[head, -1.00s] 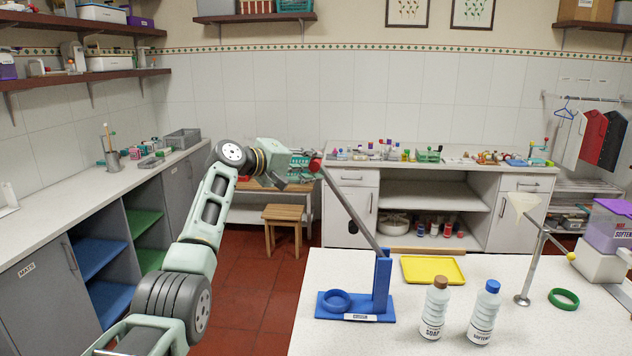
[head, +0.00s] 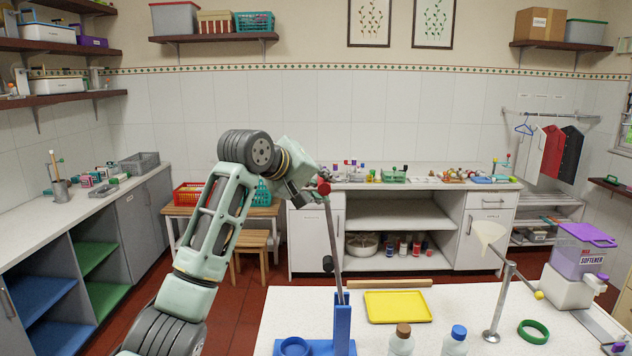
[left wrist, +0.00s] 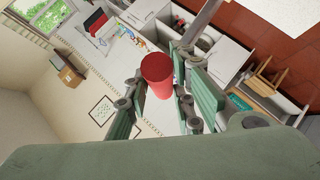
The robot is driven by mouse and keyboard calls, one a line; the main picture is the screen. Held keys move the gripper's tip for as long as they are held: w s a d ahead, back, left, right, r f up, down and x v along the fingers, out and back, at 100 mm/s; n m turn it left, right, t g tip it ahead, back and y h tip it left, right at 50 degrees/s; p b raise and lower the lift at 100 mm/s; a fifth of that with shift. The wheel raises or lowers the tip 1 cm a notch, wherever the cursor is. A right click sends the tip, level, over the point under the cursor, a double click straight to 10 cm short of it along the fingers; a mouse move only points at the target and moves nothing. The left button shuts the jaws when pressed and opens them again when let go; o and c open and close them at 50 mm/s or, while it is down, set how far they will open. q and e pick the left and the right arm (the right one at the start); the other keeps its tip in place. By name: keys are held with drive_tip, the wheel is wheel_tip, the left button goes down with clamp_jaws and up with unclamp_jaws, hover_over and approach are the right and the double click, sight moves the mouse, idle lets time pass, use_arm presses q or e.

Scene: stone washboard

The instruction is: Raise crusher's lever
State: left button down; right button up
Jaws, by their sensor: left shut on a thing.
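The crusher is blue, with a base and a post (head: 343,328) at the near edge of the white table. Its long grey lever (head: 333,232) rises steeply from the post, leaning slightly left, and ends in a red knob (head: 324,188). My left gripper (head: 317,190) is shut on the lever at this knob. In the left wrist view the red knob (left wrist: 158,76) sits between the fingers of my left gripper (left wrist: 160,88). A dark round part (head: 328,264) shows on the lower lever. The base's lower part is cut off by the frame. My right gripper is not in view.
A blue ring (head: 294,346) lies on the crusher base. A yellow tray (head: 398,307), two bottles (head: 401,340), a metal stand (head: 500,300) and a green ring (head: 533,332) are to the right. Air around the lever's top is free.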

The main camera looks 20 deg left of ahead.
use_arm(q)
drive_tip(key=c, duration=1.7)
unclamp_jaws()
drive_tip(key=shift+w+f, duration=0.1)
drive_tip(key=shift+f, duration=0.55)
drive_tip(key=shift+o, duration=1.1)
drive_tip(key=shift+a, duration=0.1)
drive_tip(key=shift+w+r, duration=0.1)
drive_tip(key=shift+r, duration=0.05)
drive_tip(key=shift+r, duration=0.1)
drive_tip(key=shift+s+a+r, duration=0.2)
drive_tip(key=shift+s+r, duration=0.2)
drive_tip(key=v, duration=1)
drive_tip(key=shift+s, duration=0.35)
drive_tip(key=shift+r, duration=0.1)
